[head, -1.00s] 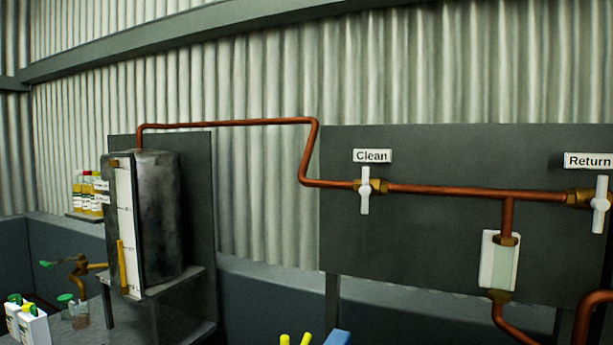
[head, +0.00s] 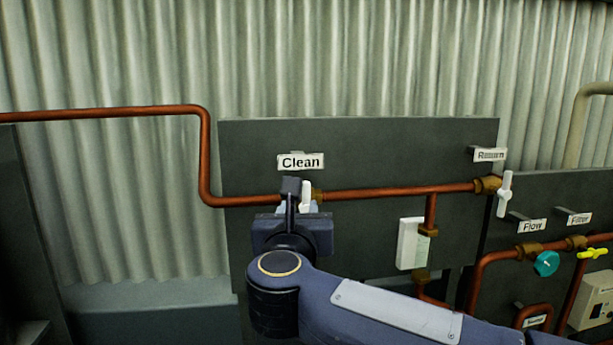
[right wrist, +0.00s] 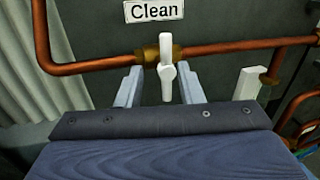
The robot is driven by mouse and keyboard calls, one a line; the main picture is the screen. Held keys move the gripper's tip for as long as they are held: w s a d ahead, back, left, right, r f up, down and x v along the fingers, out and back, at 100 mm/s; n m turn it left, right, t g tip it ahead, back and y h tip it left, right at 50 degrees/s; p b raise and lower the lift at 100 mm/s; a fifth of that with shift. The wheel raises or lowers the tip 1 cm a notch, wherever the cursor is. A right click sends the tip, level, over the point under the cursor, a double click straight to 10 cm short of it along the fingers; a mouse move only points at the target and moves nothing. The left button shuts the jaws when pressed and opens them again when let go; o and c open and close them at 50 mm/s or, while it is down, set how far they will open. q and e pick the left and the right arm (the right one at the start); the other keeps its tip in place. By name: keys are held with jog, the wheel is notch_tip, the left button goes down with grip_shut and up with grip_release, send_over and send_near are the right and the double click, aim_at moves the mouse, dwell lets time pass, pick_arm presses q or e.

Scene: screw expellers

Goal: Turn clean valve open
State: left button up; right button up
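The clean valve's white handle (head: 306,195) stands upright on the copper pipe, below the "Clean" label (head: 300,162). It also shows in the right wrist view (right wrist: 167,72), upright and across the pipe, in front of a brass fitting. My right gripper (head: 297,205) is in front of the valve and hides part of it in the head view. In the right wrist view its two fingers (right wrist: 160,92) are spread apart, one on each side of the handle's lower part, with visible gaps. Nothing is held. My left gripper is not in view.
The copper pipe (head: 400,191) runs right to the return valve's white handle (head: 505,193). A white-framed sight piece (head: 411,243) hangs below it. A teal flow valve (head: 546,263) and a yellow filter valve (head: 593,253) are at the right. The dark panel (head: 365,150) stands behind the pipe.

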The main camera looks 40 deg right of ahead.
aim_at(306, 197)
jog(key=shift+w+d+r+m+g+p, duration=0.1)
jog(key=shift+w+d+m+g+p, duration=0.1)
jog(key=shift+d, duration=0.2)
jog(key=shift+w+d+m+g+p, duration=0.1)
jog(key=shift+d+m, duration=0.1)
jog(key=shift+d, duration=0.15)
jog(key=p+x, duration=0.2)
jog(key=x, duration=0.4)
jog(key=shift+w+d, duration=0.1)
jog(key=shift+w, duration=0.05)
grip_shut()
